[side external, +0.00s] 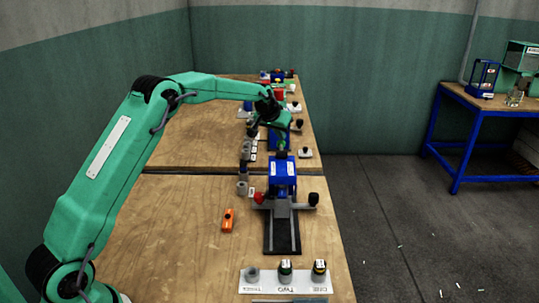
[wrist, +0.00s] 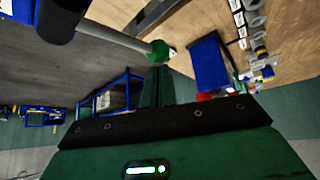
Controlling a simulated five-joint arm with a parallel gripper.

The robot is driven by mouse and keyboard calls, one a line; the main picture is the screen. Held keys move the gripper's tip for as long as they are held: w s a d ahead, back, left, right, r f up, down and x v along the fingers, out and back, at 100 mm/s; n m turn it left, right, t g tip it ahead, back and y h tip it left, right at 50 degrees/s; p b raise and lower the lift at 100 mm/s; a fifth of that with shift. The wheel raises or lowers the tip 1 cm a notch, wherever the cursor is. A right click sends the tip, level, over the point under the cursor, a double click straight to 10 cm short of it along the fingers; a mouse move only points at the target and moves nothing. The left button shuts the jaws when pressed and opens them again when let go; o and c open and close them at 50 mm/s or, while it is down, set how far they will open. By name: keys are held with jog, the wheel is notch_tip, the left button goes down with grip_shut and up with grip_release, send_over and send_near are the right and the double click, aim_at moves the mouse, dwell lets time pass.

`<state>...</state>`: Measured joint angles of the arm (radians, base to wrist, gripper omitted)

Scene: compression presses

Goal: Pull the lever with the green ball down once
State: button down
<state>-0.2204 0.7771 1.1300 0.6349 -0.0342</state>
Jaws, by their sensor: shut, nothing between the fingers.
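The green ball (wrist: 160,52) shows in the wrist view at the end of a grey lever (wrist: 115,37) that runs up left to a dark cylinder. My gripper (wrist: 157,72) is shut and empty, its fingertips right by the ball; I cannot tell whether they touch it. In the side view my gripper (side external: 282,143) points down just behind and above the nearest blue press (side external: 283,170). There the green ball cannot be made out clearly against the green gripper.
The nearest press has a red knob (side external: 259,198) at left and a black knob (side external: 313,199) at right. An orange object (side external: 227,220) lies left of it. A white strip (side external: 285,284) with several buttons is in front. More presses and small parts stand behind. The left tabletop is clear.

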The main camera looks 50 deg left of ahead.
aim_at(280, 142)
jog(key=shift+f, duration=1.05)
jog(key=shift+r, duration=0.1)
notch_tip(280, 142, up, 13)
dwell(2.2)
dwell(0.3)
